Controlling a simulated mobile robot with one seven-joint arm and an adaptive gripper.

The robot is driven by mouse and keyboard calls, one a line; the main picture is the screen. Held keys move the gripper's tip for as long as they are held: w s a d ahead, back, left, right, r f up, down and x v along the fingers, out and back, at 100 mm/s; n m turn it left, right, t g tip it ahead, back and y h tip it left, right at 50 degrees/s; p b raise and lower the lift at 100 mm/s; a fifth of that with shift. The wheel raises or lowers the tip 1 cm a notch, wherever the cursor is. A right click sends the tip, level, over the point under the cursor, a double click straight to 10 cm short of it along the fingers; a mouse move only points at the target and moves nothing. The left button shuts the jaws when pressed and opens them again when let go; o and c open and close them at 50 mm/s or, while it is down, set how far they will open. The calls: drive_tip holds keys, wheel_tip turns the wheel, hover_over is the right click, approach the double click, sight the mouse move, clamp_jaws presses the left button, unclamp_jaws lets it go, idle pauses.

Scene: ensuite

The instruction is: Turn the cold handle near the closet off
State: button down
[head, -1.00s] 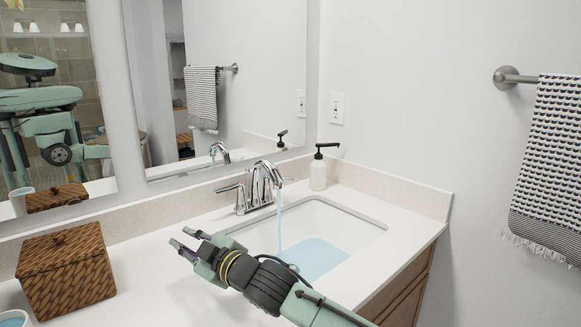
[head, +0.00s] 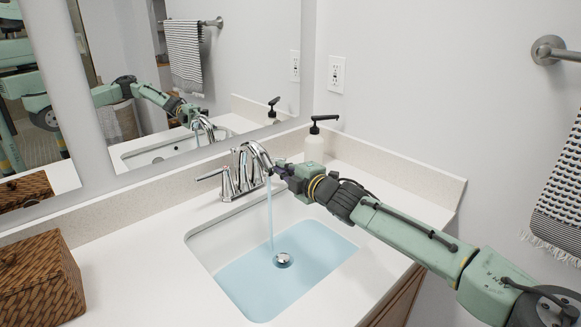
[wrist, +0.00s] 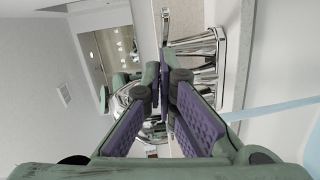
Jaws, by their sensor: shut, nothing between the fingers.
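The chrome faucet (head: 240,163) stands behind the sink, and a stream of water (head: 269,215) falls from its spout. One lever handle (head: 213,174) sticks out to the left. The handle on the other side is hidden behind the spout and my gripper in the head view. My gripper (head: 277,168) is shut and empty, at the right side of the spout; I cannot tell whether it touches the faucet. In the wrist view the purple finger pads (wrist: 168,95) come together, with the chrome faucet (wrist: 205,57) just beyond them.
The white sink (head: 205,245) holds blue water over the drain (head: 283,260). A soap dispenser (head: 315,148) stands behind my gripper, near the back wall. A wicker box (head: 40,280) sits at the left of the counter (head: 130,255). A towel (head: 560,185) hangs on the right wall.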

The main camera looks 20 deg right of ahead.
drive_tip(key=shift+p+x, duration=0.45)
drive_tip(key=shift+x, duration=1.8)
